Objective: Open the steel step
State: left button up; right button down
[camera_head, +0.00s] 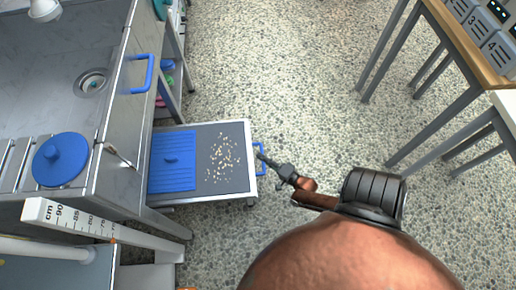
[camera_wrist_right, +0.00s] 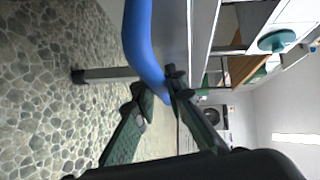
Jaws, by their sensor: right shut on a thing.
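The steel step (camera_head: 235,193) is a low drawer-like platform standing out from under the steel sink unit. Its dark top carries a ribbed blue panel (camera_head: 172,178) and a scatter of pale bits (camera_head: 223,158). A blue handle (camera_head: 261,160) is on its outer end. My right gripper (camera_head: 262,157) is at that handle. In the right wrist view the blue handle (camera_wrist_right: 143,40) runs down to the fingertips (camera_wrist_right: 158,90), which are closed on it; the exact contact is partly hidden. My left gripper is not in view.
The steel sink unit (camera_head: 115,110) has another blue handle (camera_head: 141,74) higher up and a round blue lid (camera_head: 60,159) on top. A white measuring bar (camera_head: 90,222) is at lower left. A table (camera_head: 455,40) stands at upper right. Speckled floor between is clear.

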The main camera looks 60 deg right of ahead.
jog(key=shift+s+d+f, duration=0.1)
jog(key=shift+s+d, duration=0.3)
jog(key=shift+s, duration=0.45)
jog(key=c, duration=1.9)
grip_release()
jog(key=shift+c, duration=0.2)
jog(key=shift+d, duration=0.1)
jog(key=v, duration=1.2)
